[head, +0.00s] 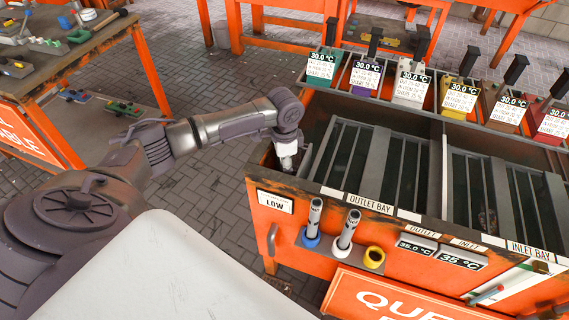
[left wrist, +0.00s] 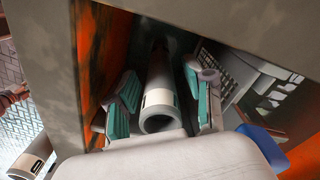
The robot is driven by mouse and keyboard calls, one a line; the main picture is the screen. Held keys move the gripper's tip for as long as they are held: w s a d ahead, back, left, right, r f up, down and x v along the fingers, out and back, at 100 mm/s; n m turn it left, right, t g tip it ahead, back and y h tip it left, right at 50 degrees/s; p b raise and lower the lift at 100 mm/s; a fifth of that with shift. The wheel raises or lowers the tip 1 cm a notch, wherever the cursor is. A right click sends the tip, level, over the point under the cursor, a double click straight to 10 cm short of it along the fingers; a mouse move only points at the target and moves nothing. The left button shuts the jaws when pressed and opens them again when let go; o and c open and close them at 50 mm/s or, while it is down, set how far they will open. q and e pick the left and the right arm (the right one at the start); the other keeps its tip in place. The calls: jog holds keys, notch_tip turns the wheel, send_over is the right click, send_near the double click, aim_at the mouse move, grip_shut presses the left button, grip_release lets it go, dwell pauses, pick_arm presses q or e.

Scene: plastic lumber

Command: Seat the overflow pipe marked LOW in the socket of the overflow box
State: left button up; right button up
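The overflow box (head: 262,158) is at the left front corner of the orange tank, above a plate reading LOW (head: 275,201). My left gripper (head: 286,160) points down into it. In the left wrist view a grey pipe (left wrist: 158,92) with a pale band stands in the box, its open end towards the camera. The teal-padded fingers of my left gripper (left wrist: 162,95) are on either side of the pipe, with a small gap to each side; the gripper looks open. My right gripper is not in view.
Two other grey pipes stand in a blue holder (head: 309,239) and a white holder (head: 341,247) on the tank's front; the yellow holder (head: 374,257) is empty. Slatted bays (head: 395,165) lie right of the box. A workbench (head: 60,50) stands at the back left.

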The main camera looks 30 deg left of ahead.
pick_arm(q)
jog(key=shift+r, duration=0.1)
notch_tip(320, 180, up, 12)
jog(key=shift+r, duration=0.1)
dwell(0.4)
dwell(0.5)
